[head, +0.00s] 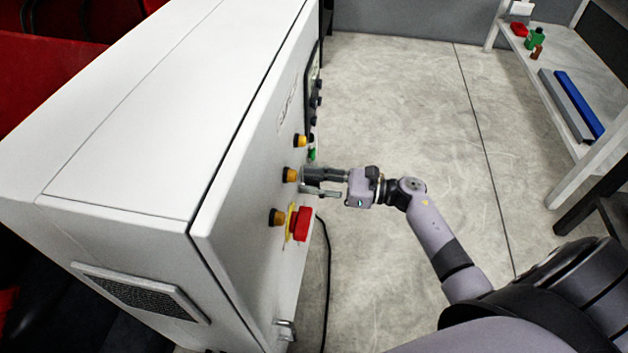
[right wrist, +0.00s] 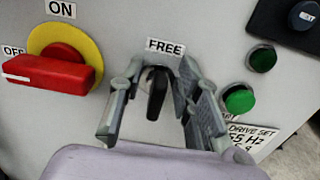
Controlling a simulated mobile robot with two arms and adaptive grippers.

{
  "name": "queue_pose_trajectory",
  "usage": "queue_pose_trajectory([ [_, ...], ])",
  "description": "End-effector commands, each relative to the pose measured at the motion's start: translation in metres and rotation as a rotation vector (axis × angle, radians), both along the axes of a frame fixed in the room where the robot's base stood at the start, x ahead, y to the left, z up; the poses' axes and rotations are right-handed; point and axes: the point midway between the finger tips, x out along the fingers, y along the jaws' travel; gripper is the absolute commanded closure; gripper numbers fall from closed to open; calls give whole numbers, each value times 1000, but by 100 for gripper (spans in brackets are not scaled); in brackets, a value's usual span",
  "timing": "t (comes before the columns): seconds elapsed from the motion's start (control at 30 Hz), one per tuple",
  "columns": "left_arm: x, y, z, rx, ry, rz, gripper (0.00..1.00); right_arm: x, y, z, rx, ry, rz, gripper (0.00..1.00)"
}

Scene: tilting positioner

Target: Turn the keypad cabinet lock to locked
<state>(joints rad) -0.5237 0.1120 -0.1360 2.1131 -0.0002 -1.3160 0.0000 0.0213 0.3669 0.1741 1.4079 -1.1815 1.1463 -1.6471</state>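The white cabinet (head: 255,165) fills the left of the head view, its front panel facing right. In the right wrist view a black knob or lever (right wrist: 157,92) on the panel hangs pointing down below a FREE label (right wrist: 165,46). My right gripper (head: 305,182) is at the panel. In its wrist view, the gripper (right wrist: 162,72) is open, with one finger on each side of the black knob and gaps visible. The knob is hidden in the head view. I cannot make out a keypad or a locked marking. My left gripper is not in view.
A red rotary switch on a yellow disc (right wrist: 62,62), marked ON and OFF, is left of the fingers. Green buttons (right wrist: 239,99) are close on the right. A black cable (head: 327,270) hangs beside the cabinet. The floor right of it is clear up to a workbench (head: 560,100).

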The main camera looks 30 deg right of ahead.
Motion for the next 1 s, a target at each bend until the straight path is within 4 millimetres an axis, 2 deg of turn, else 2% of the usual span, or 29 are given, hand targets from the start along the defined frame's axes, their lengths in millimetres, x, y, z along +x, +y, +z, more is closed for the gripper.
queue_pose_trajectory([
  [0.07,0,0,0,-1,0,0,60,0,0,0,0,0,0,69],
  [0.53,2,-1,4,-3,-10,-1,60,0,-1,0,0,0,0,100],
  [1.0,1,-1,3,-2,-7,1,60,0,-1,0,8,13,0,100],
])
